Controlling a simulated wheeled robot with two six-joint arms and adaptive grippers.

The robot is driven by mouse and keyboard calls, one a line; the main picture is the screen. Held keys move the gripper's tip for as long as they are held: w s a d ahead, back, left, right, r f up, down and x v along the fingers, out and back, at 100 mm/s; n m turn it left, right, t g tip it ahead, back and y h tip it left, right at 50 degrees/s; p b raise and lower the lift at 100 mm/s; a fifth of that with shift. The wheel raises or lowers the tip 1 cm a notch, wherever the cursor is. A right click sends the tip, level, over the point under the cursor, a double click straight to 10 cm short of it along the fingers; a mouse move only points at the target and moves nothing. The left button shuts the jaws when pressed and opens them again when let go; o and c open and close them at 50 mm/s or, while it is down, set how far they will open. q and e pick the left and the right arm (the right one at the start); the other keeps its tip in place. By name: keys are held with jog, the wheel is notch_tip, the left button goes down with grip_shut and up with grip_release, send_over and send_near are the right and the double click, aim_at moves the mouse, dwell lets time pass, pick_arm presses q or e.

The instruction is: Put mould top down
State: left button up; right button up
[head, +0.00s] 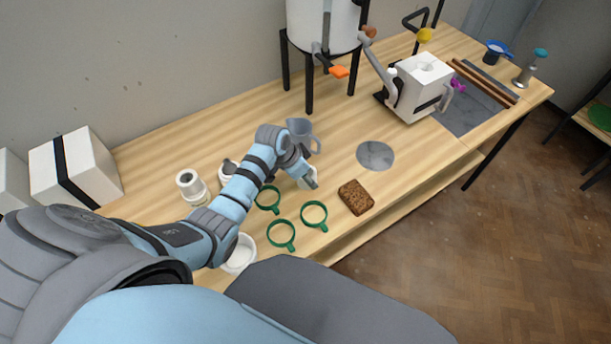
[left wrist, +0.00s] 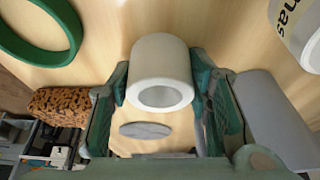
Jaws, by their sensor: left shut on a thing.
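A white hollow cylinder (left wrist: 161,72) with a round opening is between the fingers of my left gripper (left wrist: 160,95) in the left wrist view. My left gripper (head: 309,181) is shut on it, and it shows partly behind the fingers in the head view (head: 303,183). It is over the wooden table, beside the green rings. I cannot tell whether it touches the table top. Another white block with a black strap (head: 90,170) stands at the left. My right gripper is not in view.
Green rings (head: 314,204), a brown sponge (head: 355,198), a grey jug (head: 300,128) and a round grey disc (head: 375,146) lie around my left gripper. White jars (head: 191,181) and a white bowl (head: 239,260) are to the left.

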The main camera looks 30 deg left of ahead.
pick_arm(q)
jog(key=o, duration=1.2)
jog(key=p+v, duration=0.3)
jog(key=v, duration=0.9)
jog(key=shift+a+r, duration=0.1)
jog(key=shift+r, duration=0.05)
